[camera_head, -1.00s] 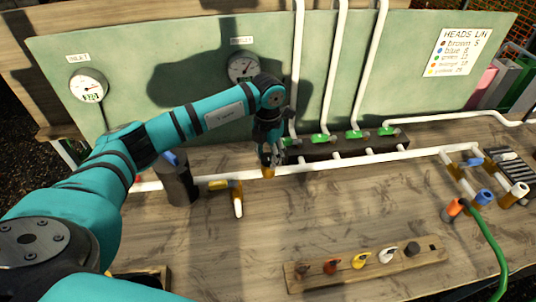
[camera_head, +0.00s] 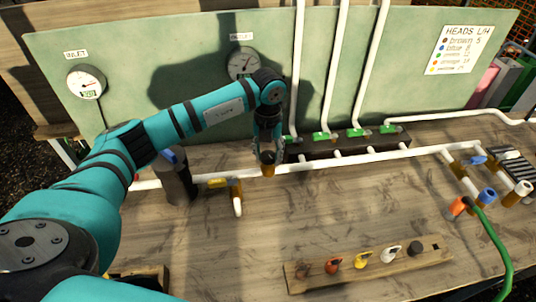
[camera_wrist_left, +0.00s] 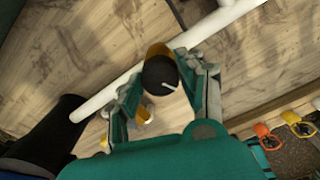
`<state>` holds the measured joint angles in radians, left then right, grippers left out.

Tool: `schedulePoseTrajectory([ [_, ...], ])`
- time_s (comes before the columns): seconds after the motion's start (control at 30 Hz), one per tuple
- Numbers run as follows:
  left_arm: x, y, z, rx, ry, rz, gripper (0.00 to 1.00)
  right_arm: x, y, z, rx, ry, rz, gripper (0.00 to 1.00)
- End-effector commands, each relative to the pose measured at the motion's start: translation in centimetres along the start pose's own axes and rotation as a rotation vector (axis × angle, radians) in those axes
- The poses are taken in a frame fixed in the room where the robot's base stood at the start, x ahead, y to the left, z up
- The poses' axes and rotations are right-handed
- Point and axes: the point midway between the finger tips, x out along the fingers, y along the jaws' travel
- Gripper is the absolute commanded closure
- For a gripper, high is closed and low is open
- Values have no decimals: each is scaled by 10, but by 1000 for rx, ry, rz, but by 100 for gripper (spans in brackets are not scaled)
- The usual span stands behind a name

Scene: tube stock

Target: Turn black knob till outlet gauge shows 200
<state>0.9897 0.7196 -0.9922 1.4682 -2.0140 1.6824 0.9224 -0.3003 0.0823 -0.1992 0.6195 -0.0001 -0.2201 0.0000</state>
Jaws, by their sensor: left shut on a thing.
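The black knob (camera_wrist_left: 160,74) sits on a brass-coloured fitting in the white pipe; its white pointer mark shows in the left wrist view. In the head view the knob (camera_head: 267,157) is partly covered by my left gripper (camera_head: 267,153), whose fingers are shut on it from both sides. The same gripper (camera_wrist_left: 163,80) shows from above in the left wrist view. The outlet gauge (camera_head: 242,63) is on the green panel behind my arm, its lower part hidden and its reading too small to tell. The inlet gauge (camera_head: 86,82) is at the left. My right gripper is not in view.
A dark valve block (camera_head: 345,145) with several green handles stands behind the pipe. A wooden rack (camera_head: 365,270) with coloured heads lies at the front. A green hose (camera_head: 492,235) runs at the right. The bench middle is clear.

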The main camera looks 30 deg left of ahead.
Motion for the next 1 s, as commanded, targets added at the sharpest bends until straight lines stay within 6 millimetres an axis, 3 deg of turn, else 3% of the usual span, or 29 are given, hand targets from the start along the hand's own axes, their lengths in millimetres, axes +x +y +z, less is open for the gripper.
schedulePoseTrajectory([
  [0.5, -1, 0, 1, -428, -2, -1, 93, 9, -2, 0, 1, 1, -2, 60],
  [1.0, -1, 0, 1, -581, -2, -1, 93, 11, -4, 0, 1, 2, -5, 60],
])
